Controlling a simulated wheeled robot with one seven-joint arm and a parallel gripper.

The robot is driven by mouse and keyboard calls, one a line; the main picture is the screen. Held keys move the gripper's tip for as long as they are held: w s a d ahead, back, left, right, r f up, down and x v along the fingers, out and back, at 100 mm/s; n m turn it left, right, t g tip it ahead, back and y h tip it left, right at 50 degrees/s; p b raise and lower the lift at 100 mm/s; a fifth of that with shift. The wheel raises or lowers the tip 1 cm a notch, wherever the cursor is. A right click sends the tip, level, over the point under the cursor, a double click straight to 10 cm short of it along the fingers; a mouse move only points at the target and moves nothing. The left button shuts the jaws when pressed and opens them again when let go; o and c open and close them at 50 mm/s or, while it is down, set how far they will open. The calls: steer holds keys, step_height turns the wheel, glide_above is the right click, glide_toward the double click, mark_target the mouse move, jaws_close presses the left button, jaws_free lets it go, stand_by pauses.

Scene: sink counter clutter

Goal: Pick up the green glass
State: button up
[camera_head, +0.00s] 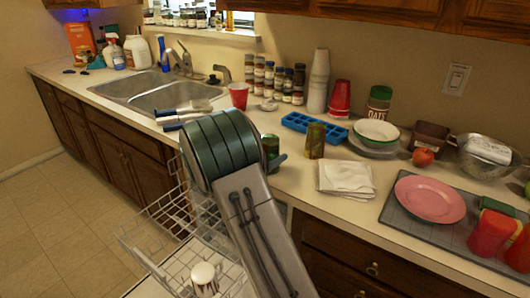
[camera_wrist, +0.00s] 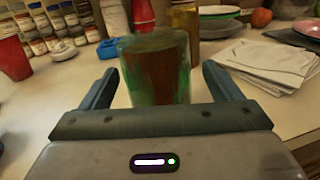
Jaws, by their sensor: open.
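The green glass (camera_wrist: 155,68) stands upright on the counter, straight ahead of my gripper (camera_wrist: 158,74) in the wrist view. My gripper is open, with one finger on each side of the glass and a gap on both sides. The base of the glass is hidden by the gripper body. In the head view the green glass (camera_head: 270,146) is partly hidden by my arm, and one of my fingers shows just in front of it.
An olive-amber glass (camera_head: 315,140) stands close behind to the right. Folded white cloths (camera_head: 346,179) lie right of it. A blue ice tray (camera_head: 314,128), spice jars (camera_head: 281,82) and a red cup (camera_head: 238,95) stand behind. An open dishwasher rack (camera_head: 170,215) is in front.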

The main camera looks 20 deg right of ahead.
steer(key=x, duration=0.2)
steer(key=shift+w+d, duration=0.1)
steer(key=shift+d, duration=0.15)
steer(key=c, duration=1.2)
steer(key=shift+r, duration=0.15)
